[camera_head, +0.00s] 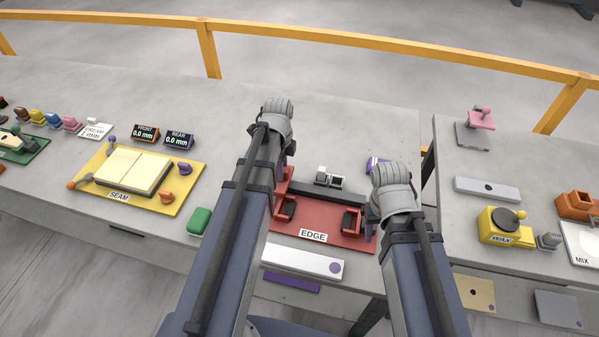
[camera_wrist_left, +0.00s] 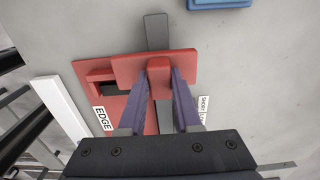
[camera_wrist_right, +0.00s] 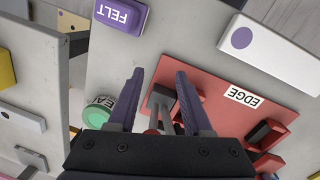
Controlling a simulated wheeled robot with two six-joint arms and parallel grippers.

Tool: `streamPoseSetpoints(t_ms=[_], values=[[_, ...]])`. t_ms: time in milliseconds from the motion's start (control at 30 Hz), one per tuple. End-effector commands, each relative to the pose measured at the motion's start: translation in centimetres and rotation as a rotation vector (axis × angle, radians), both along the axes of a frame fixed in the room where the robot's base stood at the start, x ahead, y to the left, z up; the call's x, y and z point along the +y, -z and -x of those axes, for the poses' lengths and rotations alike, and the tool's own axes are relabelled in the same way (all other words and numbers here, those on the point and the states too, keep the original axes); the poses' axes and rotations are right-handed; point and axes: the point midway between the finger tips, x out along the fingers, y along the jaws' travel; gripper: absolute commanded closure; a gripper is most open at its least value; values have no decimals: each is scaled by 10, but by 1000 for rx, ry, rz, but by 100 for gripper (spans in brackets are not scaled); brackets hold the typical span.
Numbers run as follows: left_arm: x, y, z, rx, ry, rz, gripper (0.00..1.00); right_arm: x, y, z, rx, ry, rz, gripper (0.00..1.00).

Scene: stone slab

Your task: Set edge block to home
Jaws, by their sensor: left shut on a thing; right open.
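The red EDGE fixture (camera_head: 335,222) lies on the stone bench, with a dark bar (camera_head: 325,194) along its back and two red brackets with black inserts. In the left wrist view, my left gripper (camera_wrist_left: 160,75) is shut on the red upright handle (camera_wrist_left: 159,66) of a red block (camera_wrist_left: 126,70), which is over the fixture and bar. In the head view my left arm hides most of this block. My right gripper (camera_wrist_right: 157,75) is open over the fixture's other end, with a dark grey bar end (camera_wrist_right: 163,98) seen between its fingers. Whether the block touches the bar is unclear.
A white block with a purple dot (camera_head: 302,262) lies in front of the fixture. A small black-and-white item (camera_head: 329,178) stands behind it. A green block (camera_head: 199,221) and the yellow SEAM board (camera_head: 177,204) are left. A gap separates the right bench.

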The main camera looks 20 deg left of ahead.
Motion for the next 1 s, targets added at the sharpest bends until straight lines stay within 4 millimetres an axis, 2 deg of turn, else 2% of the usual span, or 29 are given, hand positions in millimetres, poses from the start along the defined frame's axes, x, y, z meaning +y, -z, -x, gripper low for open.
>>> streamPoseSetpoints(t_ms=[33, 133, 467, 500, 733, 1000], values=[[10, 0, 0, 0, -4, -2, 100, 0, 0, 0, 0, 0, 0, 50], [19, 0, 1, 0, -2, -2, 100, 0, 0, 0, 0, 0, 0, 50], [21, 0, 2, 0, 0, -3, 100, 0, 0, 0, 0, 0, 0, 50], [21, 0, 2, 0, 0, -3, 63, 0, 0, 0, 0, 0, 0, 50], [21, 0, 2, 0, 0, -1, 38, 0, 0, 0, 0, 0, 0, 50], [20, 0, 1, 0, 0, -1, 38, 0, 0, 0, 0, 0, 0, 50]])
